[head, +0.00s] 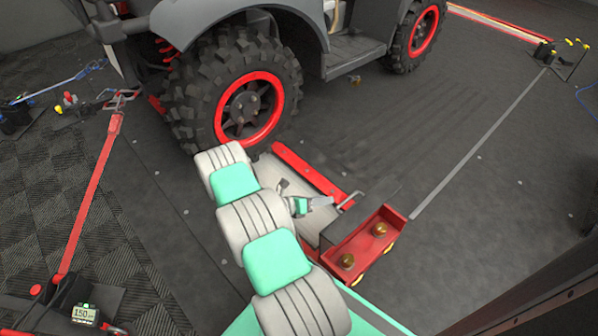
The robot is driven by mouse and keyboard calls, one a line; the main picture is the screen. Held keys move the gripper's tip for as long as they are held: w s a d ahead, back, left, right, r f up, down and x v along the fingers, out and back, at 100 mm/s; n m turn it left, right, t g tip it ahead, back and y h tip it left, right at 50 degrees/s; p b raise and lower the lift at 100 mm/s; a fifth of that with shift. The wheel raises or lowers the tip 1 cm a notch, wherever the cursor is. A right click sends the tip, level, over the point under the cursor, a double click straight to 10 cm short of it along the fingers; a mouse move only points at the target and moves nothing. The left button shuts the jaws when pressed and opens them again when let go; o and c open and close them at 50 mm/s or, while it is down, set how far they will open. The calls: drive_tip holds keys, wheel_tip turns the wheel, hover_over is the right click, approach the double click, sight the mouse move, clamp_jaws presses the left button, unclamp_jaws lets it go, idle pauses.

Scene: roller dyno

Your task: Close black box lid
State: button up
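A dark grey-black box-like part (352,218) sits behind a red end plate (368,243) with brass-coloured knobs, low on the floor in front of the vehicle's front wheel. I cannot tell for certain whether this is the black box, or where its lid is and how far open it stands. A thin metal handle (347,200) sticks up at its left edge. My gripper (326,202) is just left of this handle and close to the dark part. It is small and partly hidden by my arm, so contact and finger opening cannot be made out.
The vehicle's red-rimmed wheel (250,107) stands directly behind. A red rail (305,168) runs alongside the light plate. Open dark floor (480,190) lies to the right, crossed by a grey strap (480,145).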

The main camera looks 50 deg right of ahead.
drive_tip(key=w+a+r+m+y+p, duration=0.1)
drive_tip(key=w+a+r+m+p, duration=0.1)
drive_tip(key=r, duration=0.3)
drive_tip(key=w+a+r+m+t+y+p, duration=0.1)
drive_tip(key=w+r+m+p, duration=0.2)
drive_tip(key=r, duration=0.3)
drive_tip(key=shift+w+a+m+t, duration=0.3)
drive_tip(key=shift+w+a, duration=0.1)
drive_tip(key=shift+w, duration=0.25)
